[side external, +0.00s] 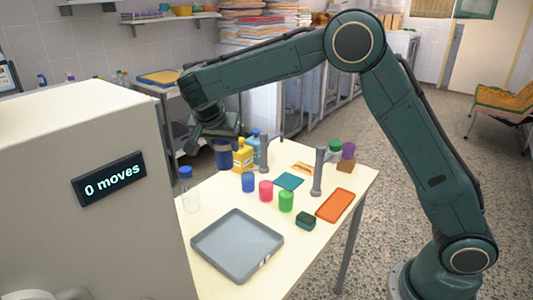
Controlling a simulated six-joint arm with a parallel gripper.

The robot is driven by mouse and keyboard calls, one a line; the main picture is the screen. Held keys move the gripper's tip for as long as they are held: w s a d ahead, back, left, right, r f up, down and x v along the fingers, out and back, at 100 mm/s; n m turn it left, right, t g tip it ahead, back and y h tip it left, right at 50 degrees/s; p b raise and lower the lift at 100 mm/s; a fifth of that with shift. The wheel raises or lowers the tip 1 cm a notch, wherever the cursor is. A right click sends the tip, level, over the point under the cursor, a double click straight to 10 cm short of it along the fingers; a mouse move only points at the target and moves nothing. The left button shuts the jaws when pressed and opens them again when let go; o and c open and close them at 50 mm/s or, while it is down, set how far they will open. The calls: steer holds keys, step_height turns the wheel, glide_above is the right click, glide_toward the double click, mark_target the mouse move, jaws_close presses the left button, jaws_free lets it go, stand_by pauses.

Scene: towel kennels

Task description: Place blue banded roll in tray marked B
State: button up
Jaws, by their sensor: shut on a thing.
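My gripper (220,140) is shut on a dark blue roll (223,158) and holds it above the left back part of the table. Any band on the roll is too small to make out. A large grey tray (240,264) lies empty at the front of the table, and a smaller orange tray (335,205) lies at the right. I cannot read a letter B on either one. A blue cylinder (248,182), a pink cylinder (266,191) and a green cylinder (286,201) stand behind the grey tray.
Grey posts (317,172) rise from the table (215,190). A yellow bottle (242,156) and a clear bottle with a blue cap (190,190) stand near the gripper. A teal mat (289,181) and a dark green block (306,221) lie nearby. A panel (110,179) reads "0 moves".

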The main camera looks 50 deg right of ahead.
glide_above(227, 237)
step_height(227, 237, down, 15)
steer(key=shift+f, duration=0.2)
stand_by(0.7)
steer(key=shift+w+f, duration=0.1)
steer(key=shift+f, duration=2)
steer(key=shift+f, duration=0.1)
steer(key=o, duration=1.2)
steer(key=shift+f, duration=0.1)
steer(key=shift+r, duration=0.2)
